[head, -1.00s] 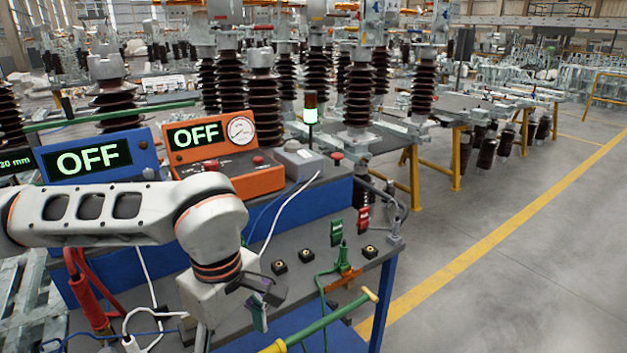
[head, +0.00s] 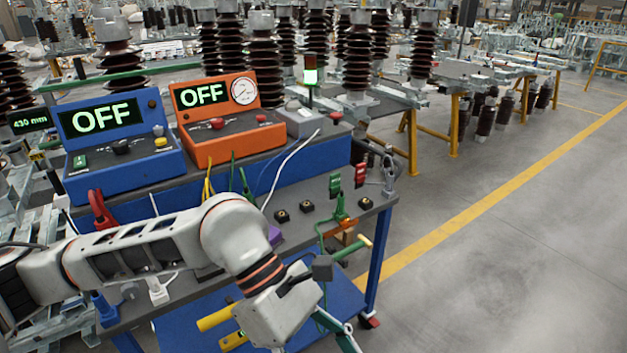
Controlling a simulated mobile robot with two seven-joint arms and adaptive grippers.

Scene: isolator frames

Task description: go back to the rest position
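My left arm comes in from the left and reaches over the front of the workbench (head: 330,228). My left gripper (head: 322,268) is at its end, in front of the bench's front edge. One dark fingertip shows beside the white wrist; the other finger is hidden or unclear, so I cannot tell whether it is open or holds anything. My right gripper is not in view.
A blue console (head: 120,150) and an orange console (head: 215,125) both read OFF. A green-and-yellow rod (head: 352,252) passes behind my wrist, above the blue lower shelf (head: 345,298). Cables lie on the bench. Grey floor (head: 520,260) is free at right.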

